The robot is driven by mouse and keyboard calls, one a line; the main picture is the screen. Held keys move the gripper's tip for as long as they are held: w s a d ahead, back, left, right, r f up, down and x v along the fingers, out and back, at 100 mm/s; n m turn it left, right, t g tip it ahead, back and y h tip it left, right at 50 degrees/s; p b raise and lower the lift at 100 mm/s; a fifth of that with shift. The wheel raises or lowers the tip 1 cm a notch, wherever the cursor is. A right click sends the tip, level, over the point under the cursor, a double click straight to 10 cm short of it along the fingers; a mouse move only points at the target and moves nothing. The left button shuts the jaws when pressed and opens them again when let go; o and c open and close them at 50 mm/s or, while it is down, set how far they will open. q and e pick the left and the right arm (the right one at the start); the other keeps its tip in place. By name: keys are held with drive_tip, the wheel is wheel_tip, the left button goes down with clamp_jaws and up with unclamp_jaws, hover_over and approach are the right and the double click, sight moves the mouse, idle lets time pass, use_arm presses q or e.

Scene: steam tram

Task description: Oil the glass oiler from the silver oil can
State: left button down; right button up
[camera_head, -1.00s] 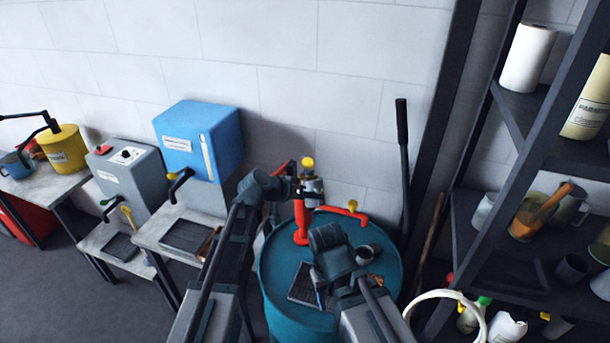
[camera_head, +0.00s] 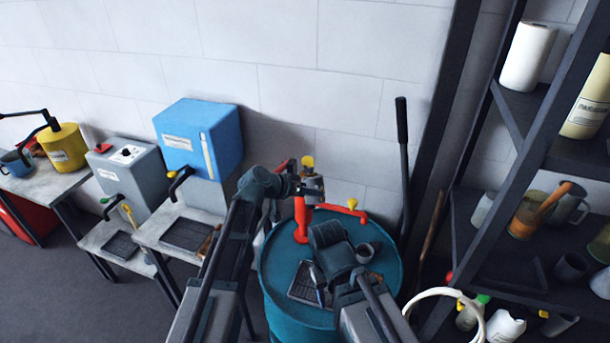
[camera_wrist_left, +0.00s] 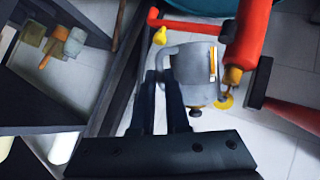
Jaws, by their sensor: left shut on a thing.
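The silver oil can (camera_head: 314,190) is a grey can with a side handle, held in front of the upright red pump. In the left wrist view the can (camera_wrist_left: 193,72) has a pale strip with orange edges on its side. My left gripper (camera_wrist_left: 168,95) is shut on its handle. In the head view the left gripper (camera_head: 297,187) is at the can's left side. My right gripper (camera_head: 319,284) is low over the barrel, and its fingers are mostly hidden by my wrist. I cannot pick out the glass oiler.
A blue box (camera_head: 199,140) and a grey box (camera_head: 130,178) stand left. A dark shelf (camera_head: 520,262) stands right.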

use_arm(q)
drive_tip(key=f+b, duration=0.1)
drive_tip(key=f+m+t+b, duration=0.1)
drive_tip(key=b, duration=0.1)
drive_tip(key=f+t+b, duration=0.1)
drive_tip(key=f+b, duration=0.1)
drive_tip(key=shift+s+d+f, duration=0.1)
drive_tip(key=shift+s, duration=0.15)
drive_tip(key=f+m+t+b, duration=0.1)
drive_tip(key=b, duration=0.2)
drive_tip(key=w+f+m+t+b, duration=0.1)
drive_tip(key=b, duration=0.1)
drive_tip(key=shift+f+b, duration=0.4)
